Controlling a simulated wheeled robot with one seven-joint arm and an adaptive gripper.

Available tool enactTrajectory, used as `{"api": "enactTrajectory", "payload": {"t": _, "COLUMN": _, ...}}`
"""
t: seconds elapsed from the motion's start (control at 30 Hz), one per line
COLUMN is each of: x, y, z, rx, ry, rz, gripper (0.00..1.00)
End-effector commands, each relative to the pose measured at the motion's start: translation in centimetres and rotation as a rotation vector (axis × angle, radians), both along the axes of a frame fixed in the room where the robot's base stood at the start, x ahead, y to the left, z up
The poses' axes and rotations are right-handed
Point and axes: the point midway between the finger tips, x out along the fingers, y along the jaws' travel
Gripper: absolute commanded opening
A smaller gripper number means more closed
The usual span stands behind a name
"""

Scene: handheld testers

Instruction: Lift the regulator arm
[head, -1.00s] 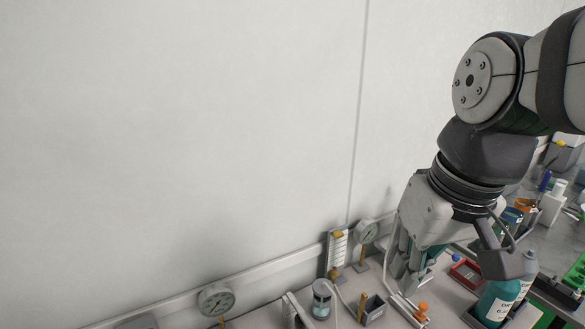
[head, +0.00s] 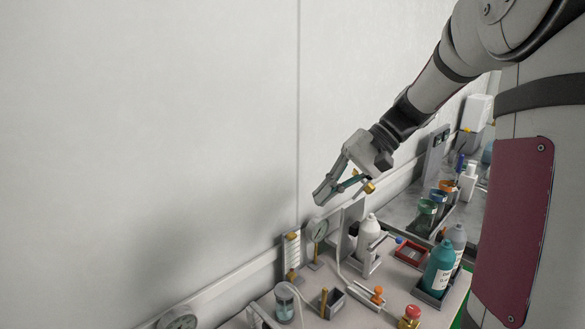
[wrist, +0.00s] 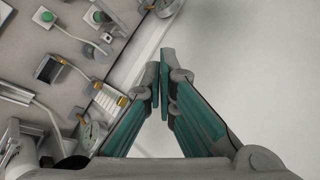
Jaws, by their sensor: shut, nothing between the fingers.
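My gripper (head: 320,196) is raised above the back of the bench, in front of the wall, with empty fingers. In the wrist view its green-padded fingers (wrist: 164,85) meet at the tips. I cannot tell for sure which part is the regulator arm. A round dial gauge (head: 318,231) stands just below my fingertips. It also shows in the wrist view (wrist: 93,133), apart from my fingers.
A panel with brass fittings (head: 292,256), a clear jar (head: 284,304) and a small grey box (head: 333,302) are left of the lever. An orange knob (head: 378,291), a red tray (head: 410,252) and a teal bottle (head: 438,270) are toward the right.

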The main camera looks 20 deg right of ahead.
Motion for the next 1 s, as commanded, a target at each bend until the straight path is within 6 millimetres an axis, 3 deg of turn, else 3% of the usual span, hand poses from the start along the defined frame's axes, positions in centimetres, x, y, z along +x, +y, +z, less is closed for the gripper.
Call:
{"api": "enactTrajectory", "payload": {"t": 0.03, "x": 1.1, "y": -2.2, "z": -0.6, "rx": 0.062, "ry": -0.014, "rz": -0.036, "gripper": 0.0}}
{"api": "enactTrajectory", "payload": {"t": 0.13, "x": 3.0, "y": -6.2, "z": -1.3, "rx": 0.183, "ry": -0.069, "rz": -0.094, "gripper": 0.0}}
{"api": "enactTrajectory", "payload": {"t": 0.33, "x": 5.0, "y": -15.7, "z": -3.0, "rx": 0.405, "ry": -0.239, "rz": -0.228, "gripper": 0.0}}
{"api": "enactTrajectory", "payload": {"t": 0.47, "x": 4.4, "y": -22.7, "z": -4.6, "rx": 0.527, "ry": -0.385, "rz": -0.329, "gripper": 0.0}}
{"api": "enactTrajectory", "payload": {"t": 0.63, "x": 1.9, "y": -30.9, "z": -6.8, "rx": 0.639, "ry": -0.588, "rz": -0.453, "gripper": 0.0}}
{"api": "enactTrajectory", "payload": {"t": 0.8, "x": -0.6, "y": -35.5, "z": -8.2, "rx": 0.684, "ry": -0.724, "rz": -0.53, "gripper": 0.0}}
{"api": "enactTrajectory", "payload": {"t": 1.0, "x": -0.9, "y": -36.4, "z": -8.3, "rx": 0.696, "ry": -0.765, "rz": -0.549, "gripper": 0.0}}
